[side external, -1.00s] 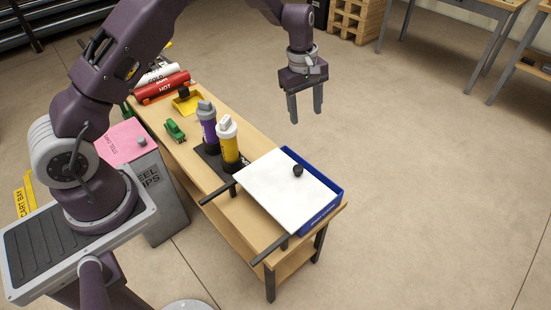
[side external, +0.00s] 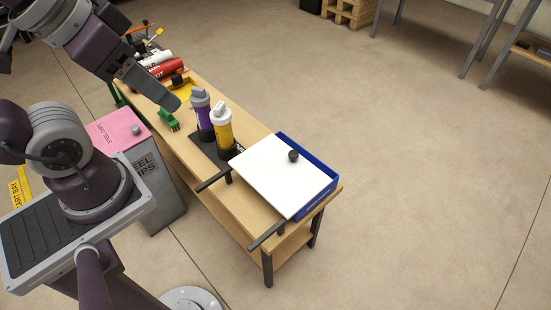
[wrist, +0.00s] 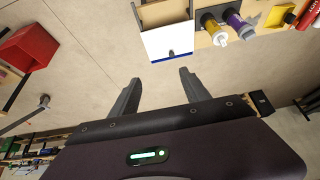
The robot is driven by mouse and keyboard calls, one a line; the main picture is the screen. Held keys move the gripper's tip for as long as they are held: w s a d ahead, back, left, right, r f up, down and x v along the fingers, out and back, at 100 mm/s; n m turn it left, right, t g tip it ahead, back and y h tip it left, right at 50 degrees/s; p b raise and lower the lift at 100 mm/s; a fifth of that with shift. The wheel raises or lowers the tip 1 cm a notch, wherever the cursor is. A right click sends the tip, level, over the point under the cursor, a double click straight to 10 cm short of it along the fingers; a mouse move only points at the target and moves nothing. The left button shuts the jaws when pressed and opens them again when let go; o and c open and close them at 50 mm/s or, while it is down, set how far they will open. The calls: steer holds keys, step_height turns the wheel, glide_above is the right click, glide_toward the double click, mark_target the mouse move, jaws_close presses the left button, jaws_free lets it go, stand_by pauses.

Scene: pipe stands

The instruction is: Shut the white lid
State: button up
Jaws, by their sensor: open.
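The white lid (side external: 275,178) is a flat panel with a black knob (side external: 293,155). It lies over a blue tray (side external: 317,203) at the near right end of the bench. A strip of the tray shows uncovered along the far right side, and the lid's opposite side reaches toward two dark rails. The lid (wrist: 166,38) also shows at the top of the wrist view, with its knob toward me. My gripper (wrist: 160,76) is open and empty, apart from the lid.
A yellow canister (side external: 222,130) and a purple canister (side external: 202,118) stand upright beside the lid. A green toy-like item (side external: 168,120) and red cylinder (side external: 167,71) are farther along the bench (side external: 262,130). A grey bin with pink top (side external: 117,131) stands left. Floor right of the bench is clear.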

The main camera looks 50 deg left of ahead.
steer(key=shift+w, duration=0.15)
steer(key=c, duration=0.3)
steer(key=w+f+m, duration=0.1)
steer(key=w, duration=0.3)
steer(key=w+a+f, duration=0.1)
steer(key=w, duration=0.3)
steer(key=w+f+m, duration=0.1)
steer(key=w, duration=0.2)
steer(key=shift+w+a+f+m+t, duration=0.2)
steer(key=shift+w+f+m+t, duration=0.1)
steer(key=shift+w, duration=0.1)
jaws_close()
steer(key=w+a+f+m+t+y, duration=0.1)
steer(key=w+f+m, duration=0.1)
steer(key=w+f, duration=0.4)
steer(key=w+a+f+m, duration=0.2)
steer(key=w+f+m, duration=0.1)
steer(key=w+f, duration=0.35)
step_height(320, 180, down, 11)
steer(key=w+m+t, duration=0.1)
steer(key=m, duration=0.3)
steer(key=m+t+h, duration=0.1)
steer(key=m, duration=0.5)
glide_toward(290, 159)
steer(key=s+r, duration=0.3)
steer(key=s, duration=0.4)
steer(key=x, duration=1)
steer(key=shift+d, duration=0.1)
steer(key=shift+w, duration=2)
